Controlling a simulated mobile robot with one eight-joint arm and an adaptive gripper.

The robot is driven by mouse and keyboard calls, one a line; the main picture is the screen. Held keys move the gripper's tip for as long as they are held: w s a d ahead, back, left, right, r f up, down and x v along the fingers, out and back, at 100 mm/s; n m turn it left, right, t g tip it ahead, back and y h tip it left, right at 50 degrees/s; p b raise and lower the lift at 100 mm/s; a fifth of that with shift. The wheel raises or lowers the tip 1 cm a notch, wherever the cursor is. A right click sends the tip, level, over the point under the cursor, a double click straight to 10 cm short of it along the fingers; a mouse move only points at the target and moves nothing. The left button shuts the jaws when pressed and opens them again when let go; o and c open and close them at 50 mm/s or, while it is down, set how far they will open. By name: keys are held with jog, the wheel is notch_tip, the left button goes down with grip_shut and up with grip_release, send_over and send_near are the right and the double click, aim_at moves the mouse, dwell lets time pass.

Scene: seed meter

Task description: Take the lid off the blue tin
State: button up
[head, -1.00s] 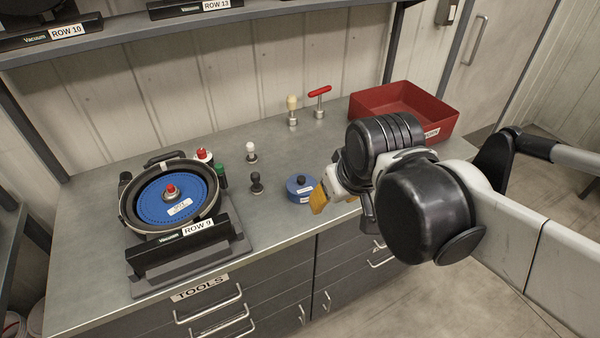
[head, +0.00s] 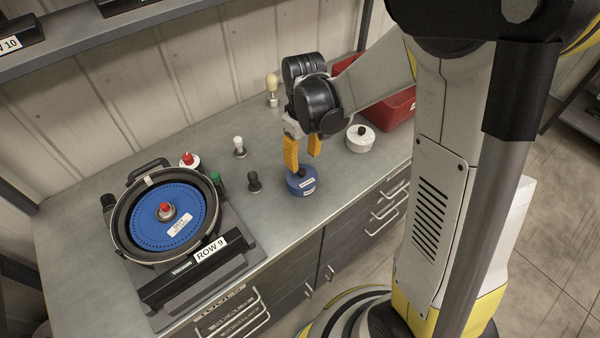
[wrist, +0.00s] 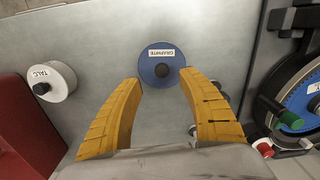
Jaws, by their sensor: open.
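The blue tin (head: 302,186) stands upright on the bench with its lid on. In the wrist view its blue lid (wrist: 151,71) carries a GRAPHITE label and a dark knob (wrist: 162,70) in the middle. My gripper (head: 303,160) points down just above the tin, with its yellow fingers apart and nothing between them. In the wrist view my gripper (wrist: 177,88) has its fingertips on either side of the near part of the lid, the knob lying slightly beyond them. I cannot tell the exact height gap.
A white TALC tin (head: 360,142) stands right of my gripper, before a red bin (head: 386,99). Left are small black (head: 254,186) and white (head: 239,148) knobs and the ROW 9 seed meter (head: 150,250). A wooden-handled tool (head: 272,90) stands behind.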

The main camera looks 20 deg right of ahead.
aim_at(301, 170)
jog(key=f+b, duration=0.2)
jog(key=f, duration=0.4)
jog(key=shift+a, duration=0.2)
jog(key=shift+c, duration=0.4)
grip_shut()
